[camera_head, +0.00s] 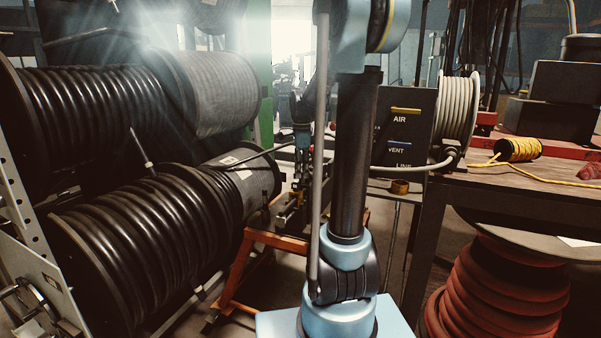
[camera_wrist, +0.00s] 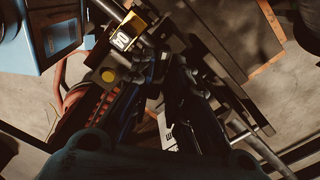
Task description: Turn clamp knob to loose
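I cannot clearly pick out the clamp knob in either view. In the wrist view the crimper machinery fills the middle, with a brass-coloured block marked with digits (camera_wrist: 122,40) and a round yellow cap (camera_wrist: 108,76). My gripper (camera_wrist: 165,75) reaches up from the bottom of the wrist view, its dark fingers over dark metal parts. Shadow hides whether the fingers touch or hold anything. In the head view my arm's upright column covers part of the crimper (camera_head: 297,190), which stands on an orange frame (camera_head: 240,272).
Large black hose reels (camera_head: 130,245) crowd the left. A dark panel marked AIR and VENT (camera_head: 405,125) stands right of my arm, beside a pale hose reel (camera_head: 457,108). A workbench (camera_head: 545,190) with a yellow cord spool (camera_head: 518,149) is at right, above red hose (camera_head: 500,290).

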